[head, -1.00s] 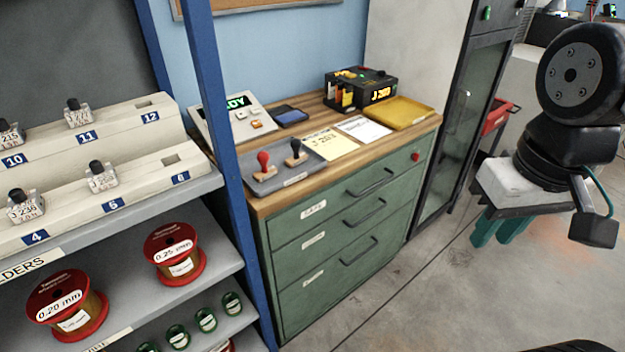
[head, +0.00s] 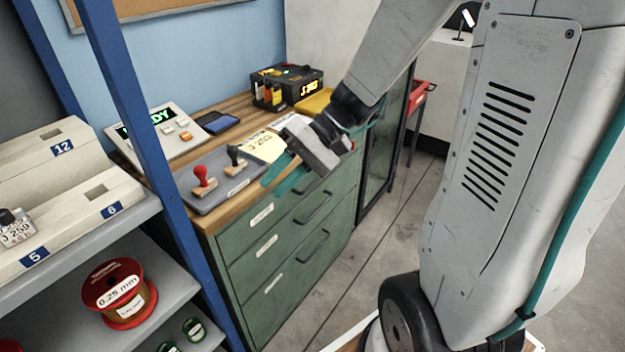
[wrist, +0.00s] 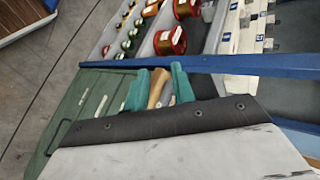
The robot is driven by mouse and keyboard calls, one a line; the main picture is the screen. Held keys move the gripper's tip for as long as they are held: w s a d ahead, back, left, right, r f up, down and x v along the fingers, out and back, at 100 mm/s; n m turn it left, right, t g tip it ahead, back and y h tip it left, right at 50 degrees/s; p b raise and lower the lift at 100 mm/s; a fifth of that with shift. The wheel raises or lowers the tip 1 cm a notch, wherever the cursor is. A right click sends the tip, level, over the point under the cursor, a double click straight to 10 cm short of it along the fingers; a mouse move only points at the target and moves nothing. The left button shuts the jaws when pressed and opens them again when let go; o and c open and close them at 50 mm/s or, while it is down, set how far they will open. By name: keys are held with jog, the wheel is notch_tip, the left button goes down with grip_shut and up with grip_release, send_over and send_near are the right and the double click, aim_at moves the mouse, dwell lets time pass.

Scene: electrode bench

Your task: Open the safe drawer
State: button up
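The green drawer cabinet (head: 252,243) stands under a wooden worktop. Its top drawer, the safe drawer (head: 285,210), is shut and has a white label at its left. My gripper (head: 280,176) is over the front edge of the worktop, by the top drawer, and covers that drawer's handle. In the wrist view my gripper's teal fingers (wrist: 160,78) are apart, with a wood-coloured strip visible between them and no drawer handle seen in the gap. The lower two drawers are shut, and their dark handles show.
On the worktop are a grey tray (head: 215,203) with red and black stamps, a console (head: 165,138), yellow paper (head: 262,147) and a black device (head: 287,85). A blue shelf post (head: 150,150) stands close at the left. The floor before the cabinet is clear.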

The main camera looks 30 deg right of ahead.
jog(key=w+d+f+m+t+y, duration=0.2)
jog(key=w+d+f+m+t, duration=0.15)
jog(key=w, duration=0.25)
jog(key=m+t+h, duration=0.7)
jog(key=m+t, duration=0.1)
jog(key=t, duration=0.3)
send_near(318, 181)
jog(key=r+x, duration=0.1)
jog(key=x, duration=0.2)
jog(key=shift+g, duration=0.25)
jog(key=x, duration=0.7)
jog(key=shift+w+f, duration=0.3)
jog(key=shift+f, duration=0.15)
grip_shut()
